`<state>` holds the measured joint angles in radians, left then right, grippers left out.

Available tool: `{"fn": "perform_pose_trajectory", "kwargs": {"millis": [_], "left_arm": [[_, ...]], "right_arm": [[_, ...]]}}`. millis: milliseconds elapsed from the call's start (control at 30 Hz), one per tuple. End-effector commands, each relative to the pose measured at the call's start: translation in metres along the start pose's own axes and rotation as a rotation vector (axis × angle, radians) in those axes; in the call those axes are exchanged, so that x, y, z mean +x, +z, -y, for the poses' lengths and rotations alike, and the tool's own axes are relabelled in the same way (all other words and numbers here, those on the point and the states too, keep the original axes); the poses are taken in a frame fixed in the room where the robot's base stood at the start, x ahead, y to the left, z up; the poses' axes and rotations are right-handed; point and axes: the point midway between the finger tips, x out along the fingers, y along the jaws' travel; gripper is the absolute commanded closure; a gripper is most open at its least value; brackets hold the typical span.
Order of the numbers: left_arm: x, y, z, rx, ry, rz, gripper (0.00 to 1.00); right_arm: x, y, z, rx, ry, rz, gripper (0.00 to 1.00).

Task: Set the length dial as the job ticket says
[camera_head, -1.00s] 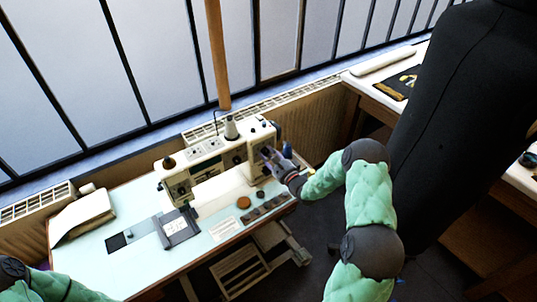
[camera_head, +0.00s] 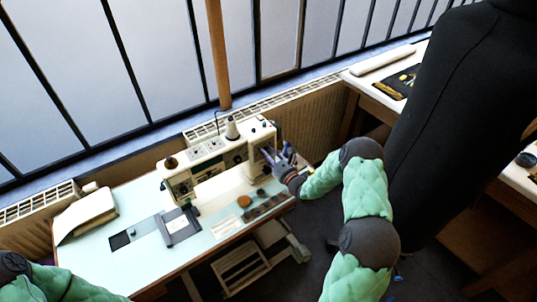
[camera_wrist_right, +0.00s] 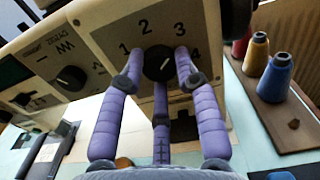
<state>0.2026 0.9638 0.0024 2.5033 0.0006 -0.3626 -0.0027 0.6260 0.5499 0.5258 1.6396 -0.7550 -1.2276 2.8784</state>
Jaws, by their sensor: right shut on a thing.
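The white sewing machine (camera_head: 205,162) stands on the pale table. In the right wrist view its front face shows a black dial (camera_wrist_right: 156,61) ringed by the numerals 1, 2, 3 and 4; I cannot read its setting for certain. My right gripper (camera_wrist_right: 160,68) has its purple fingers around this dial and is shut on it. In the head view my right gripper (camera_head: 276,160) is at the right end of the machine. A white card in a dark frame (camera_head: 180,226) lies on the table; its writing is too small to read. My left gripper is out of view.
Yellow (camera_wrist_right: 257,52) and blue (camera_wrist_right: 275,80) thread spools stand on a wooden holder close to the right of my fingers. Another black knob (camera_wrist_right: 69,79) is on the machine left of the dial. Several small round things line the table's front right edge.

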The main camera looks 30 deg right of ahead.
Motion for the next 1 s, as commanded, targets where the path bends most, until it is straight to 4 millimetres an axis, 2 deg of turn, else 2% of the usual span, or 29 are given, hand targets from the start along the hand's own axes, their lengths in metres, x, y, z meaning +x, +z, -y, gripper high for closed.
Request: {"fn": "perform_pose_trajectory", "kwargs": {"millis": [33, 667, 700, 767, 800, 1000], "left_arm": [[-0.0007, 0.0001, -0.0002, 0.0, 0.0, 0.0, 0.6], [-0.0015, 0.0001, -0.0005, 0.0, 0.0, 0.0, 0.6], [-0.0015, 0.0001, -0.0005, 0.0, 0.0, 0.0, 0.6], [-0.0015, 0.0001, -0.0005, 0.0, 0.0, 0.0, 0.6], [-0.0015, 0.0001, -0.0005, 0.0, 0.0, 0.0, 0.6], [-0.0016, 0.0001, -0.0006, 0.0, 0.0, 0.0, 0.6]], "right_arm": [[-0.0005, -0.0013, 0.005, 0.016, -0.011, -0.004, 1.0], [-0.0017, -0.0051, 0.0018, 0.073, -0.008, -0.012, 1.0], [-0.0018, -0.0053, 0.0017, 0.074, -0.008, -0.012, 0.64], [-0.0019, -0.0055, 0.0014, 0.074, -0.007, -0.013, 0.47], [-0.0019, -0.0054, 0.0011, 0.074, -0.007, -0.012, 0.44], [-0.0012, -0.0035, -0.0002, 0.072, -0.003, -0.008, 0.44]]}}
